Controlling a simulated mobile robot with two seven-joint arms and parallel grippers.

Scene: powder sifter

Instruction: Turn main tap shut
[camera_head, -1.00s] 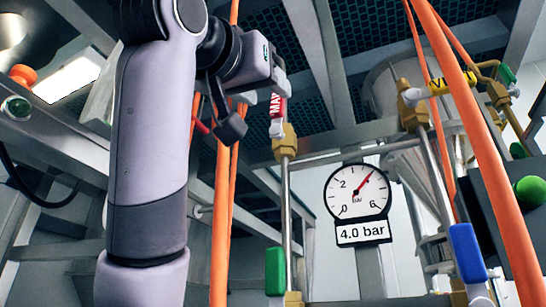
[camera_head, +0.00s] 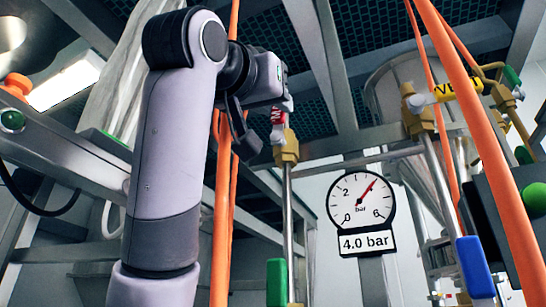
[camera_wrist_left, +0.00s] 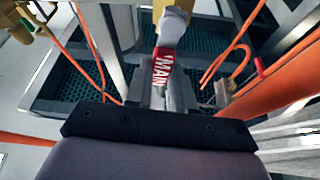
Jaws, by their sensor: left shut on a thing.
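The main tap has a brass body (camera_head: 286,148) on a vertical steel pipe in the head view. Its red lever (camera_head: 278,118), with white lettering, sits just above the body and is partly hidden by my left gripper (camera_head: 284,106). In the left wrist view the red lever (camera_wrist_left: 164,72) reads "MAIN" and runs from a white hub down between the fingers of my left gripper (camera_wrist_left: 160,98). The left gripper is shut on this lever. My right gripper is in neither view.
A round gauge (camera_head: 360,204) with a "4.0 bar" plate hangs right of the pipe. Green (camera_head: 277,283) and blue (camera_head: 474,266) handles are lower down. Orange hoses (camera_head: 222,200) run close beside my left arm.

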